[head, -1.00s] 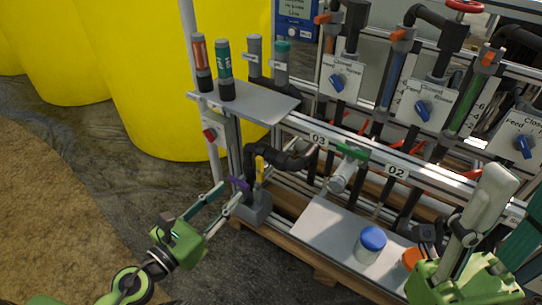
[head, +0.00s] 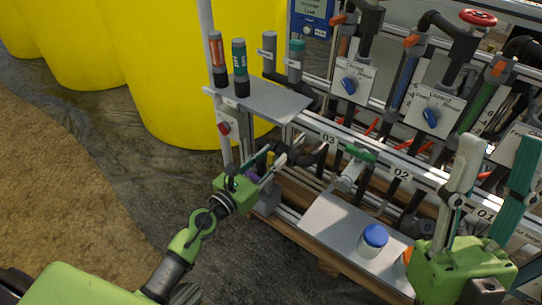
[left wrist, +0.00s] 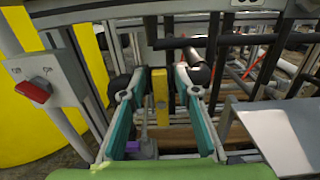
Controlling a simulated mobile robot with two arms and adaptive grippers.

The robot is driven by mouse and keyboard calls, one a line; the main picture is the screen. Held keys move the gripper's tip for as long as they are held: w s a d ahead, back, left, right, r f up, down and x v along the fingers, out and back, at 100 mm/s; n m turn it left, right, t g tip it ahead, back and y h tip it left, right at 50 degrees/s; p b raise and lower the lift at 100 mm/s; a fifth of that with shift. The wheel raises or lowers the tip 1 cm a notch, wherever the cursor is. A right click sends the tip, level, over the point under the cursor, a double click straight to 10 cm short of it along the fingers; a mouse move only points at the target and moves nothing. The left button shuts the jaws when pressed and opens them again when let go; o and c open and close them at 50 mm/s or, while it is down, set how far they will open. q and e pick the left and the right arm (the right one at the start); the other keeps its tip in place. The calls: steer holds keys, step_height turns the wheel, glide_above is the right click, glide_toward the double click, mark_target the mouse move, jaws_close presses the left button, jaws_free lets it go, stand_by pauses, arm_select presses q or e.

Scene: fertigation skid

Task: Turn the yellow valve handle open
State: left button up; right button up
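The yellow valve handle (left wrist: 160,97) is an upright flat lever, seen between the two fingers of my left gripper (left wrist: 160,78) in the left wrist view. A gap shows on each side of the handle, so the gripper is open around it. In the head view my left gripper (head: 270,163) is at the lower pipework, and the handle (head: 271,157) is mostly hidden by its fingers. A purple part (left wrist: 141,150) shows low between the fingers. My right gripper (head: 498,150) is open and empty at the right, in front of the skid.
A red knob (left wrist: 34,90) on a grey box is left of my left gripper. A grey shelf (head: 262,101) with bottles is above it. A lower grey tray (head: 325,222) holds a blue-capped jar (head: 373,241). A green-handled valve (head: 360,153) and dark pipes are to the right.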

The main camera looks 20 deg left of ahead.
arm_select(q)
steer(key=shift+w, duration=0.1)
jaws_close()
